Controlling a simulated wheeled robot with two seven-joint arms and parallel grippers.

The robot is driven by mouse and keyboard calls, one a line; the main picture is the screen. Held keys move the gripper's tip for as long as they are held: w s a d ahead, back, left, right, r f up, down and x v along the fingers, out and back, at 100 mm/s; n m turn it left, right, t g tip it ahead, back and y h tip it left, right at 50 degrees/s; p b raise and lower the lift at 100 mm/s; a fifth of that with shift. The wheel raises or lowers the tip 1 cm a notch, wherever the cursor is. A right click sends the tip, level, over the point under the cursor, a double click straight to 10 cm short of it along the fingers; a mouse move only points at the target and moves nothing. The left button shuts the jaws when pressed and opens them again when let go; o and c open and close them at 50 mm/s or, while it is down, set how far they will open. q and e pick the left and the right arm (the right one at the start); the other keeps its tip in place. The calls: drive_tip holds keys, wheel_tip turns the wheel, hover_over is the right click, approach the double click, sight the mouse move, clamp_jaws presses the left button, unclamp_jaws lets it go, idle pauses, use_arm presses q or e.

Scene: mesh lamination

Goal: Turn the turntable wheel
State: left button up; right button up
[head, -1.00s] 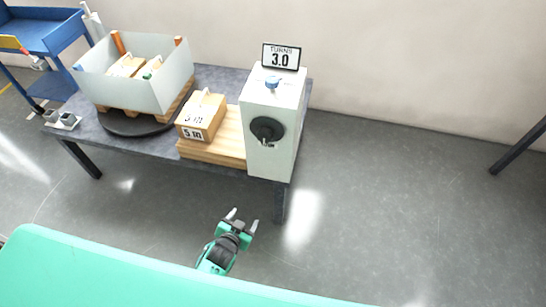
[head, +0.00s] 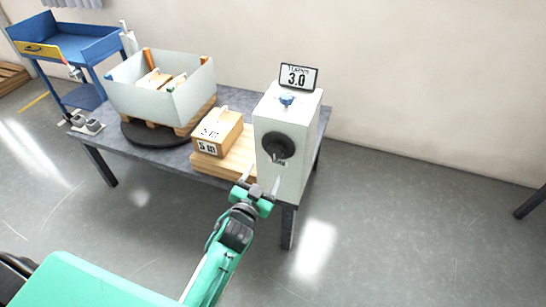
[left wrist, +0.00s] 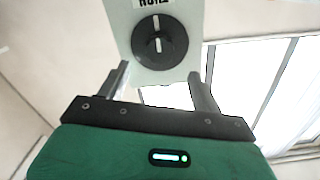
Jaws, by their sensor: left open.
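The black round wheel (head: 278,147) is on the front of a white upright box (head: 291,122); it also shows in the left wrist view (left wrist: 160,42), with a light bar mark on its hub. My left gripper (head: 261,174) is open and empty, just in front of and below the wheel in the head view. In the left wrist view its two fingers (left wrist: 158,72) point toward the wheel, which lies beyond the tips with no visible contact. My right gripper is not in view.
On the dark table (head: 180,158) a black turntable disc (head: 148,134) bears a pallet and a pale open crate (head: 155,100). A labelled wooden box (head: 217,134) sits on boards beside the white box. A blue cart (head: 75,45) stands at left.

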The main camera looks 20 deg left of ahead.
sight(274, 154)
use_arm(q)
drive_tip(key=w, duration=0.8)
drive_tip(key=shift+w+d, duration=0.15)
